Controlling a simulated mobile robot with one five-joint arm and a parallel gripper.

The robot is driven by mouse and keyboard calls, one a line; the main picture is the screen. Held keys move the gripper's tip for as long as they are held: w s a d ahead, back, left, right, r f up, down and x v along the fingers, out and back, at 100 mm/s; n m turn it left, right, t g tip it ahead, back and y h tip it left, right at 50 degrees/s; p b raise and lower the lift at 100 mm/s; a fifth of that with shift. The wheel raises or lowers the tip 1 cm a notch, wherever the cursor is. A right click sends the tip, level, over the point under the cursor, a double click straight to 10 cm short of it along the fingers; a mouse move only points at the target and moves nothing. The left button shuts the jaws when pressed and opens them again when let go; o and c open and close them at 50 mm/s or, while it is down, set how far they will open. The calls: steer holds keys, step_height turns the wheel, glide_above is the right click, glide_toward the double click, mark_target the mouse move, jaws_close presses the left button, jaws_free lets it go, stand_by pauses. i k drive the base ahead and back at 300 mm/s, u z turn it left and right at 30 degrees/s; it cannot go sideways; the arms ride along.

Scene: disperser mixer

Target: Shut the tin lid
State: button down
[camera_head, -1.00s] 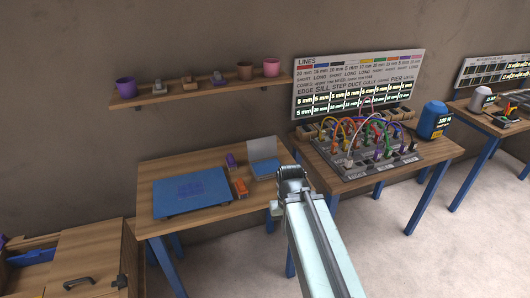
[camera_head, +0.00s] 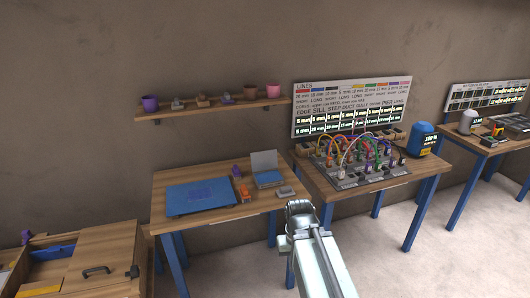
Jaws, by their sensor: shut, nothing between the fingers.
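The tin (camera_head: 267,180) sits at the back right of the left wooden table. It is shallow with a blue inside. Its grey lid (camera_head: 264,160) stands open, raised steeply at the back edge. My gripper (camera_head: 299,205) is in front of the table's right end, to the right of and below the tin in the picture. It is shut and empty, apart from the lid. Its fingertips are small and hard to make out.
A blue mat (camera_head: 201,197), an orange item (camera_head: 244,194), a purple item (camera_head: 237,171) and a small grey block (camera_head: 286,192) lie on the table. A cable-filled panel (camera_head: 358,160) stands on the right table. A shelf (camera_head: 215,108) with pots hangs above.

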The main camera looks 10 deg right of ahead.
mark_target(267, 160)
steer(key=u, duration=0.1)
steer(key=i, duration=0.9)
steer(key=u, duration=0.75)
steer(key=i, duration=0.85)
steer(key=u, duration=0.65)
steer(key=k, duration=0.7)
steer(key=u, duration=0.2)
steer(key=i, duration=0.7)
steer(key=z, duration=0.1)
